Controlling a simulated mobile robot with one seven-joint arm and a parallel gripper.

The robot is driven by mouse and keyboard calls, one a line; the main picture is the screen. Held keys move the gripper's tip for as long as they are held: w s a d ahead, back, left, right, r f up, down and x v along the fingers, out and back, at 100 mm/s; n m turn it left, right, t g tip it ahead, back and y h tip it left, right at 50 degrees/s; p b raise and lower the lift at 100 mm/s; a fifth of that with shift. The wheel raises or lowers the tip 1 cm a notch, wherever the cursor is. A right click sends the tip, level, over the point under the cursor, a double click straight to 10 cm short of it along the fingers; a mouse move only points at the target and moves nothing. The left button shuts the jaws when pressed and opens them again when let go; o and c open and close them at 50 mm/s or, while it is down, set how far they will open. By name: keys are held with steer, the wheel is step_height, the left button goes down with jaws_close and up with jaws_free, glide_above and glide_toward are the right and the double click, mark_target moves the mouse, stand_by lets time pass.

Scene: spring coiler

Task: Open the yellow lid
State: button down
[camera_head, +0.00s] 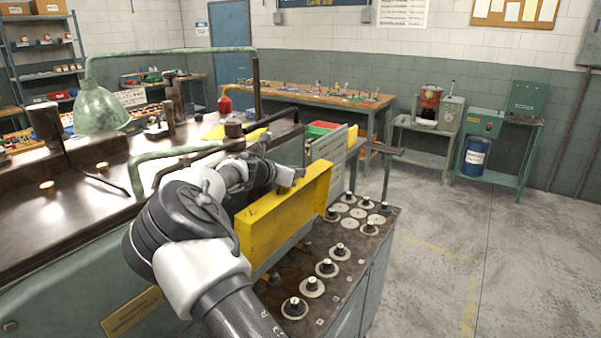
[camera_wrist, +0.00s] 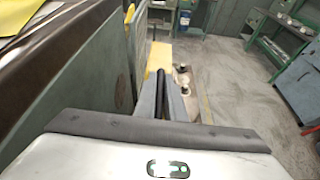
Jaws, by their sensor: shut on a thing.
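The yellow lid (camera_head: 285,212) is a long, box-edged panel on the side of the green machine, above its dark side bench. Its broad face stands roughly upright. My gripper (camera_head: 292,176) is at the lid's upper edge, with my arm reaching across from the front left. In the wrist view my gripper (camera_wrist: 168,78) has its fingers close together, and part of the yellow lid (camera_wrist: 158,56) shows just beyond them. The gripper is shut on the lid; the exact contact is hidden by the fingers.
The dark bench top (camera_head: 325,235) below the lid carries several round discs with upright pegs. A green lamp (camera_head: 100,108) and pipes stand over the machine at left. A wooden workbench (camera_head: 320,95) is behind. Open grey floor (camera_head: 480,240) lies to the right.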

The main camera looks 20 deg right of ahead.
steer(key=shift+f, duration=0.25)
steer(key=c, duration=2.1)
jaws_free()
steer(key=shift+f, duration=0.1)
steer(key=shift+w, duration=0.1)
steer(key=shift+a, duration=0.1)
steer(key=shift+a+r, duration=0.2)
steer(key=shift+r, duration=0.05)
steer(key=b+v, duration=0.1)
steer(key=v, duration=1.6)
steer(key=shift+d+b, duration=0.1)
steer(key=shift+b, duration=0.25)
